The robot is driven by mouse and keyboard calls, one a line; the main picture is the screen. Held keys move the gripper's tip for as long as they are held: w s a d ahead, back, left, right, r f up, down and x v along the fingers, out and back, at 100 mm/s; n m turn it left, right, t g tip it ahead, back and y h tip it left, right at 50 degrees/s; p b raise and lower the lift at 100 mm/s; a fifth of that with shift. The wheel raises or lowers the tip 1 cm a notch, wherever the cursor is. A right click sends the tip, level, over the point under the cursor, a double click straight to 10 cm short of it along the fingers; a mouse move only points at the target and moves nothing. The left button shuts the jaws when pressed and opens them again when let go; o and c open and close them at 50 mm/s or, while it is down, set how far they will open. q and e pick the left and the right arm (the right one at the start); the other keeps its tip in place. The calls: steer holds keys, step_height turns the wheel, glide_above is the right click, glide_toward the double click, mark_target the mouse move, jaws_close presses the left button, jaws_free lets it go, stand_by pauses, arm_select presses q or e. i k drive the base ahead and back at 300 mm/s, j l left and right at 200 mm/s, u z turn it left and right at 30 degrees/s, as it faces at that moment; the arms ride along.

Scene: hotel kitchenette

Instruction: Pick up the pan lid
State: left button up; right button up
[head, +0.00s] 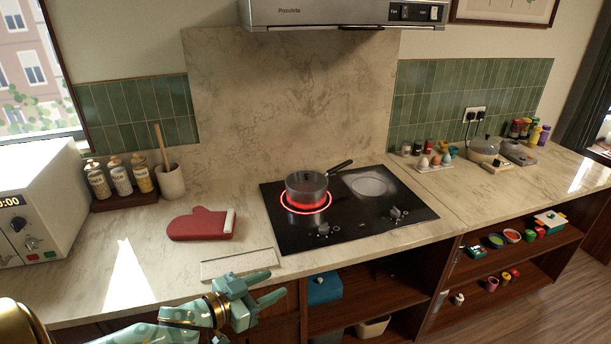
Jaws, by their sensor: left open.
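A saucepan (307,195) stands on the glowing red left ring of the black cooktop, its dark handle pointing back and right. A pan lid (306,179) appears to sit on top of it, with a small knob in the middle. My left gripper (272,287) is open and empty at the front edge of the counter. It is well in front of the pan and to its left, apart from it. My right gripper is not in view.
The cooktop (350,235) has a pale right ring and knobs at its front. A red oven mitt (201,224) and a pale flat board (238,264) lie left of it. A utensil crock (171,182), jars and a microwave (40,200) stand farther left. Open shelves are below.

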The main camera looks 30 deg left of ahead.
mark_target(303, 181)
steer(key=i+j, duration=0.5)
steer(key=j, duration=0.15)
steer(key=i+j, duration=0.55)
